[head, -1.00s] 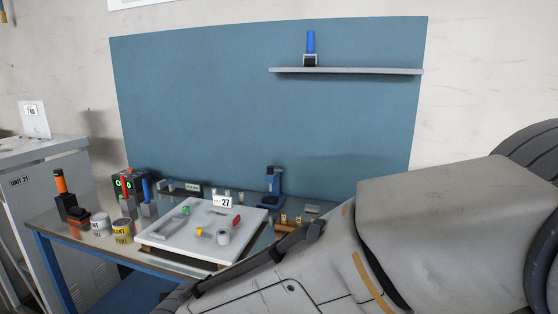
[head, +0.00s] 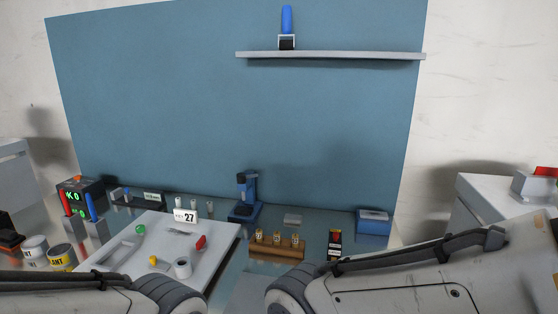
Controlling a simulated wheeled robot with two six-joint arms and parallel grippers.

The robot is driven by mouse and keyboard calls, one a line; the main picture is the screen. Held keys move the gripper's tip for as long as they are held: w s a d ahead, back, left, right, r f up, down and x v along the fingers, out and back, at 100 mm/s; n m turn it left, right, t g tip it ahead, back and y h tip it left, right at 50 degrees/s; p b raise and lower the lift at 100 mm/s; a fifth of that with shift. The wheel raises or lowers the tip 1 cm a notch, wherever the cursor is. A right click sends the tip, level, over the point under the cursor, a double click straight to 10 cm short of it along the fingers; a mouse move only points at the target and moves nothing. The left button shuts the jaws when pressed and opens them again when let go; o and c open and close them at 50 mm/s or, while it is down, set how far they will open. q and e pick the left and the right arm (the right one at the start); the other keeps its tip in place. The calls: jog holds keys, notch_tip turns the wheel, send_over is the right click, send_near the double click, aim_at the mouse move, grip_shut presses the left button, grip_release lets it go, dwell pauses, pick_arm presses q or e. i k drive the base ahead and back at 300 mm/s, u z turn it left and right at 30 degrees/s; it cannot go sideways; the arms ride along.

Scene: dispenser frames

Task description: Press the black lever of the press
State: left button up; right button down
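A small blue upright device (head: 246,206) with a dark upper part stands at the back middle of the table against the blue panel. It looks like a press, but its lever is too small to make out clearly. My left arm shows along the bottom left and my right arm along the bottom right. Both grippers are out of view, so their distance from the device cannot be seen.
A white board (head: 215,238) with small parts and a "27" tag lies left of centre. A brown rack (head: 278,250) of small vials stands front right of the device. A blue box (head: 373,221) is farther right. A shelf (head: 330,55) holds a blue-handled item (head: 287,28).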

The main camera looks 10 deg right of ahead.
aim_at(242, 177)
jog(key=z, duration=0.1)
jog(key=i, duration=0.7)
jog(key=u, duration=0.6)
jog(key=i, duration=0.5)
jog(key=u, duration=0.4)
